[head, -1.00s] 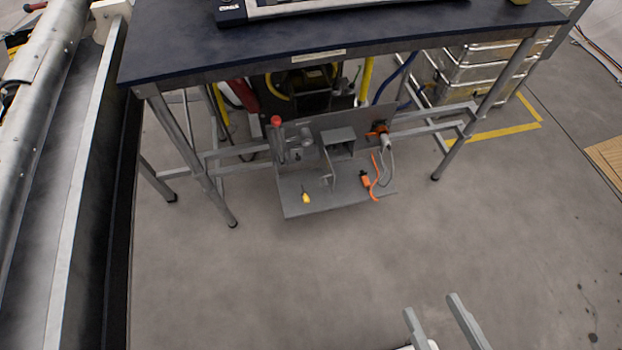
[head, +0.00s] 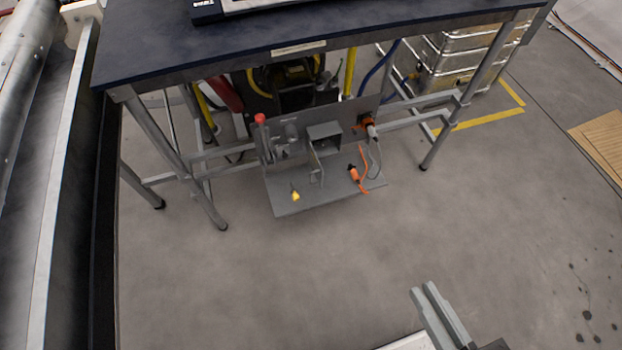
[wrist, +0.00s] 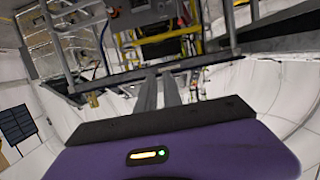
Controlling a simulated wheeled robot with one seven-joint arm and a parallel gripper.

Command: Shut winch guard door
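Under the dark table, a grey board unit has an upright panel and a flat base plate (head: 325,200). A small grey box-like guard (head: 324,132) is fixed at its middle. A thin grey plate, which looks like the guard door (head: 316,160), stands out from the box toward the front, seen nearly edge-on, so it looks open. My gripper (head: 424,288) is low in the head view, in front of and to the right of the unit, well apart from it. Its two fingers lie close together with nothing between them; they also show in the wrist view (wrist: 162,85).
A red-knobbed lever (head: 261,120), an orange connector with cable (head: 354,174) and a small yellow item (head: 295,196) are on the unit. Table legs (head: 180,160) flank it. Metal cases (head: 460,60) stand back right. The floor in front is clear.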

